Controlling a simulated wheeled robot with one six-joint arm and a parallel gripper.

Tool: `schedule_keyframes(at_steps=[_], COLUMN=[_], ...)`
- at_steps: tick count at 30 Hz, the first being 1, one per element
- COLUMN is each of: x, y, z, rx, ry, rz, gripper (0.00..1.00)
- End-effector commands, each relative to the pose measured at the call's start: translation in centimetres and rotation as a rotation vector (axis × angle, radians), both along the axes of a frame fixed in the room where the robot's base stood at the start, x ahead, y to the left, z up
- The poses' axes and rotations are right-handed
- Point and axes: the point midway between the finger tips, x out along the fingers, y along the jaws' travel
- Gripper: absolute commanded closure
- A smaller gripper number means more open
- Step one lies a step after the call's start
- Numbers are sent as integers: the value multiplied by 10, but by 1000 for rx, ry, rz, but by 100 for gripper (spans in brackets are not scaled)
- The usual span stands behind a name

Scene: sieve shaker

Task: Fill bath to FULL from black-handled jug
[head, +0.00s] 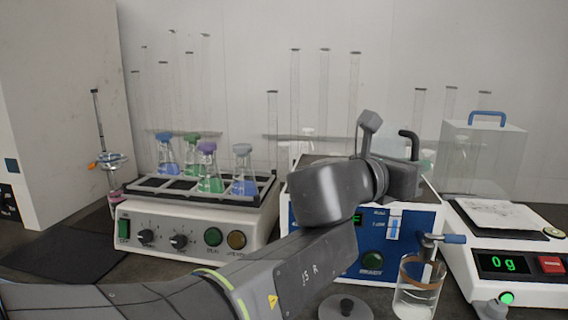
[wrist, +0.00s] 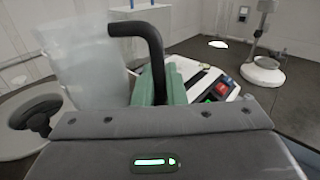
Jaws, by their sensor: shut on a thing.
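The bath is the box with a blue front (head: 375,262) and a small green display, right of centre in the head view. My arm crosses in front of it and hides part of its top. My gripper (head: 408,178) is above the bath; in the wrist view its green-padded jaws (wrist: 172,84) are shut on the black handle (wrist: 150,48) of a clear jug (wrist: 85,65). The jug is held up and looks slightly tilted in the wrist view. In the head view the handle (head: 411,140) shows, but most of the jug is hidden. I cannot tell the water level.
A shaker (head: 190,235) with coloured flasks stands left. A balance (head: 505,262) reading 0 g, with a clear cover (head: 485,155), stands right. Tall glass tubes line the back.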

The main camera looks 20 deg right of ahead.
Motion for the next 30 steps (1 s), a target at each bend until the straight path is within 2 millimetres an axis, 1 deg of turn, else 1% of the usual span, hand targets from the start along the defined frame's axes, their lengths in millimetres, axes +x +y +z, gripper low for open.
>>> schedule_keyframes(at_steps=[1,7,10,17,21,24,27,30], x=[1,6,10,18,25,29,30,31], y=[0,0,0,1,1,1,1,1], z=[11,25,23,28,41,46,39,41], rx=[-1,-6,-6,-12,-14,-17,-18,-19], ry=[20,120,172,285,357,403,420,429], rz=[0,0,1,2,2,2,1,0], gripper=[100,100,100,100,100,100,100,100])
